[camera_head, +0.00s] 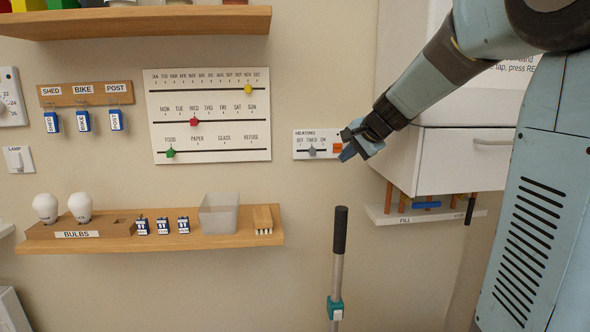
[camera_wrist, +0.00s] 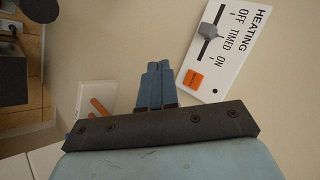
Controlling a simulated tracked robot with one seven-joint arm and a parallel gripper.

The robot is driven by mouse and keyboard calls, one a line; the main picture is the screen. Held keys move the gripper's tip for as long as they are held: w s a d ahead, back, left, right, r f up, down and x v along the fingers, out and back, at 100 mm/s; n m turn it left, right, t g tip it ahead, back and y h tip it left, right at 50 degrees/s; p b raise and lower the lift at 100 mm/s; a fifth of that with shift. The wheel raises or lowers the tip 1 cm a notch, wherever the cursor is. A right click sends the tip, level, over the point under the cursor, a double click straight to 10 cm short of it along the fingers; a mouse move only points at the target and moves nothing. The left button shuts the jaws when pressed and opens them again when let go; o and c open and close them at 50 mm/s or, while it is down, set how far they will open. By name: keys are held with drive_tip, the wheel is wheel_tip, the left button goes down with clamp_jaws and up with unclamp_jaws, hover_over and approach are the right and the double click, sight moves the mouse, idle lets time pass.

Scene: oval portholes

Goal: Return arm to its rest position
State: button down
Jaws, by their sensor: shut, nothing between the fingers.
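My arm reaches in from the upper right of the head view. My gripper (camera_head: 350,150) is at the wall, at the right end of the heating panel (camera_head: 302,145), close to its orange button (camera_head: 337,148). In the wrist view my gripper (camera_wrist: 160,72) is shut and empty, with its fingers together. There the heating panel (camera_wrist: 233,28) lies to the upper right of the fingertips, with the grey slider (camera_wrist: 210,31) near OFF and TIMED and the orange button (camera_wrist: 193,79) just right of the fingers. I cannot tell whether the fingertips touch the wall.
A white boiler box (camera_head: 465,160) juts out right of my gripper, with a pipe shelf labelled FILL (camera_head: 428,215) below it. A black-handled pole (camera_head: 340,230) stands below my gripper. Shelves with bulbs (camera_head: 80,207) and a tub (camera_head: 219,214) are at left. Bare wall lies between.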

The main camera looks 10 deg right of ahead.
drive_tip(key=s+f+n+g+h, duration=0.1)
drive_tip(key=s+f+n, duration=0.1)
drive_tip(key=s, duration=0.9)
drive_tip(key=s+f+n+g+h, duration=0.1)
drive_tip(key=s+n, duration=0.3)
drive_tip(key=s, duration=0.7)
drive_tip(key=s+f+n+g+h, duration=0.1)
drive_tip(key=s+f+n, duration=0.2)
drive_tip(key=s, duration=0.8)
drive_tip(key=shift+a+f+n+h, duration=0.15)
drive_tip(key=shift+a+n+h, duration=0.1)
drive_tip(key=shift+n+h, duration=0.25)
